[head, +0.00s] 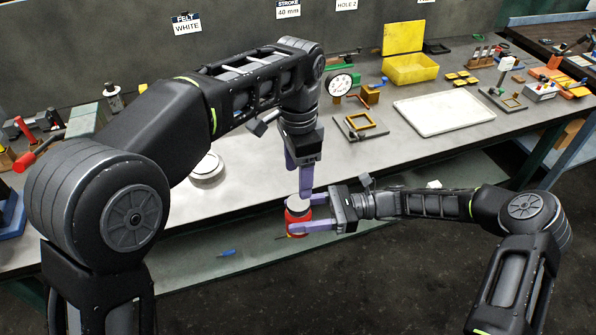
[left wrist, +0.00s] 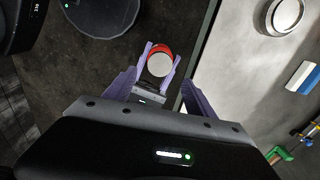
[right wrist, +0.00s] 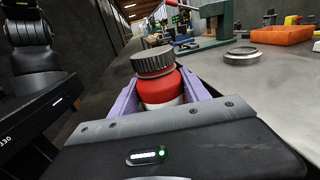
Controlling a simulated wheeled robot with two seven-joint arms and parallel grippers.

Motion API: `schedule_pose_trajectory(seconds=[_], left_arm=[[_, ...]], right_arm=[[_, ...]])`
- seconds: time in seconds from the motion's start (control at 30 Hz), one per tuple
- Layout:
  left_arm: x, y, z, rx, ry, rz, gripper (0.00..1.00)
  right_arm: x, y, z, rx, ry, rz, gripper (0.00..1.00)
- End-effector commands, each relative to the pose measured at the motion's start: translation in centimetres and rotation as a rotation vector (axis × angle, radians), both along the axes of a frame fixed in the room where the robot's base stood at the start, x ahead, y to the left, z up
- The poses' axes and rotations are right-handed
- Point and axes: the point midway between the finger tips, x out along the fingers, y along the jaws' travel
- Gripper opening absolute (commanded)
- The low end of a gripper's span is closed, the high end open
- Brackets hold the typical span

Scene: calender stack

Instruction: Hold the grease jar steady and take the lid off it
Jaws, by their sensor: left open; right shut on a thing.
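The grease jar is red (head: 296,228) with a pale lid (head: 298,204) on top, held upright beyond the front edge of the bench. My right gripper (head: 303,213) is shut on the jar's red body from the right side. In the right wrist view the jar (right wrist: 155,86) shows a white lower part and a ribbed grey lid (right wrist: 152,60) seated on it. My left gripper (head: 300,180) is open and points down just above the lid. In the left wrist view the lid (left wrist: 160,63) lies between and beyond its open fingers (left wrist: 160,88). Contact with the lid cannot be told.
A round pale dish (head: 207,167) sits on the bench (head: 245,160) to the left. A dial gauge (head: 339,84), a white tray (head: 443,113) and an open yellow box (head: 410,69) stand to the right. A blue-handled tool (head: 227,253) lies below on a lower surface.

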Motion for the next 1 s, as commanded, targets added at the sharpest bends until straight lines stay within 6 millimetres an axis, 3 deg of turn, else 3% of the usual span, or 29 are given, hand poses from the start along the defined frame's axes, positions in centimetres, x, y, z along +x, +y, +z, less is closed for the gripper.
schedule_pose_trajectory(seconds=[0.27,0.7,1.0], left_arm=[[0.0,0.0,-1.1,0.001,0.002,0.002,0.64],[0.0,0.0,-7.1,0.001,0.003,0.002,0.64],[0.0,0.0,-8.1,-0.001,0.0,0.002,0.64]], right_arm=[[0.0,0.0,0.1,0.002,-0.001,0.0,0.0],[0.0,0.0,0.1,0.002,-0.001,0.0,0.0],[0.0,0.0,0.1,0.002,-0.001,0.0,0.0]])
